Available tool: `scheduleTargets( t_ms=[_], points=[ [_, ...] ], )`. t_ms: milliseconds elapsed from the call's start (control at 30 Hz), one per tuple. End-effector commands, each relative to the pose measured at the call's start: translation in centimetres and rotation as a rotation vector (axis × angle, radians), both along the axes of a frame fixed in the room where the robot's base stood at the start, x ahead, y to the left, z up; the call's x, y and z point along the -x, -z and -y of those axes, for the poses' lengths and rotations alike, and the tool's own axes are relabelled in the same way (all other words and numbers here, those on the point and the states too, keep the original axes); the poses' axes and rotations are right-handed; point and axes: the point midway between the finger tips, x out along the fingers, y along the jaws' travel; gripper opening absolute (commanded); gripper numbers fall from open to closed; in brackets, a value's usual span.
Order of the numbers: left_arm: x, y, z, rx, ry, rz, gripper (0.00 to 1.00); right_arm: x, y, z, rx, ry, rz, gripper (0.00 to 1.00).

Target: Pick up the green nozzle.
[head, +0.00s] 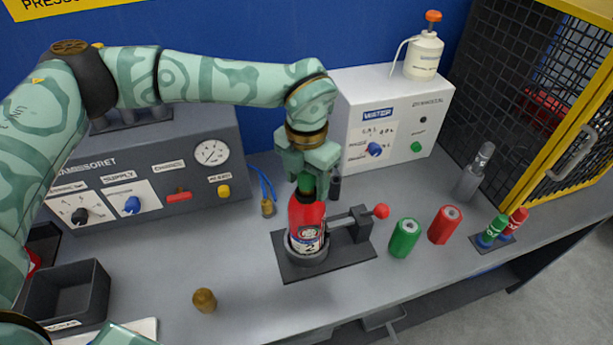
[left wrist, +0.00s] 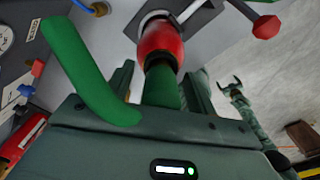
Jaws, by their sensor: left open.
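The green nozzle (left wrist: 160,85) sits on top of a red bottle (head: 306,222) with a white label marked 2. The bottle stands upright in a round holder on a dark clamp base (head: 348,264). In the left wrist view, a long green curved part (left wrist: 85,65) stretches to the upper left. My left gripper (head: 307,181) points down over the bottle, open, with a finger on each side of the green part. Its fingers hide most of the nozzle in the head view. A small forked teal end (left wrist: 236,91), seemingly my right gripper, shows far off in the left wrist view.
A clamp lever with a red knob (head: 381,211) is right of the bottle. Green (head: 404,238) and red (head: 444,225) cylinders stand farther right. A brass piece (head: 204,300) lies on open bench at front left. Panel boxes and a yellow-framed cage (head: 565,110) border the bench.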

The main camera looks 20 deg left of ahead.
Motion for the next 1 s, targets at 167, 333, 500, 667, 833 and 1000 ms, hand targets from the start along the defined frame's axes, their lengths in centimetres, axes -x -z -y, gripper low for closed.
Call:
scheduleTargets(
  t_ms=[167, 333, 500, 667, 833, 1000],
  points=[
    [0.0, 0.0, 0.0, 0.0, 0.0, 0.0, 0.52, 0.0, 0.0, 0.0, 0.0, 0.0, 0.0, 0.95],
    [0.0, 0.0, 0.0, 0.0, 0.0, 0.0, 0.06, 0.1, 0.0, 0.1, 0.002, -0.001, -0.002, 0.95],
    [0.0, -0.1, 0.0, 0.0, 0.0, 0.001, 0.02, 0.1, 0.0, 0.3, 0.004, -0.003, -0.002, 0.95],
    [-0.1, -0.6, 0.0, 0.0, -0.001, 0.002, 0.02, 0.1, 0.0, 0.5, 0.006, -0.003, -0.002, 0.95],
    [-0.2, -3.8, 0.0, 0.002, 0.0, 0.007, 0.02, 0.2, 0.1, 0.5, 0.007, -0.004, -0.003, 0.95],
    [-0.1, -7.5, 0.0, 0.001, 0.0, 0.005, 0.02, 0.2, 0.1, 0.5, 0.007, -0.004, -0.003, 0.95]
  ],
)
